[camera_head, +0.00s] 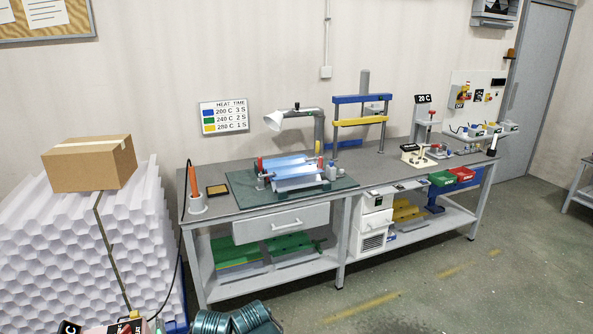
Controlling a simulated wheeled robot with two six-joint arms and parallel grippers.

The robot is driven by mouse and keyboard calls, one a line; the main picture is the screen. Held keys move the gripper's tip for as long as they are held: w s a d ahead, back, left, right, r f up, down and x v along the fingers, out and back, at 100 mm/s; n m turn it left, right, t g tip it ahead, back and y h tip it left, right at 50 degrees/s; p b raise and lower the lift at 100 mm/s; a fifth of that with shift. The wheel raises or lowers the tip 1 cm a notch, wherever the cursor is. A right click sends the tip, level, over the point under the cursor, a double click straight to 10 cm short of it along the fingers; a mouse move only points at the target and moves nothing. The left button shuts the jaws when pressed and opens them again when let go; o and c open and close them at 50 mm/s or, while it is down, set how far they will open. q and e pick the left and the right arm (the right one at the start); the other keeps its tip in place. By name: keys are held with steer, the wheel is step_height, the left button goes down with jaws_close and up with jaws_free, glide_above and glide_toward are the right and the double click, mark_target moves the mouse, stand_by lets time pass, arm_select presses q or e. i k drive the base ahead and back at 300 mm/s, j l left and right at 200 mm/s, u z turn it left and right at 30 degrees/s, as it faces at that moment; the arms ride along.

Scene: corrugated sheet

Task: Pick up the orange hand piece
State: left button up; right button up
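A dark cable hangs down beside the bench's left end.
A small dark box with a yellowish top (217,190) sits right of the holder. A green mat (240,181) carries a blue-lit fixture under a lamp (274,121). White corrugated stacks (85,240) with a cardboard box (90,168) stand left.

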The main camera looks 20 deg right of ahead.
mark_target(191, 173)
steer(key=i+l, duration=0.25)
steer(key=i, duration=0.3)
steer(key=i+l+z, duration=0.1)
steer(key=i+l, duration=0.15)
steer(key=i, duration=0.3)
steer(key=i+l, duration=0.2)
steer(key=i, duration=0.35)
steer(key=i+l+z, duration=0.15)
steer(key=i, duration=0.4)
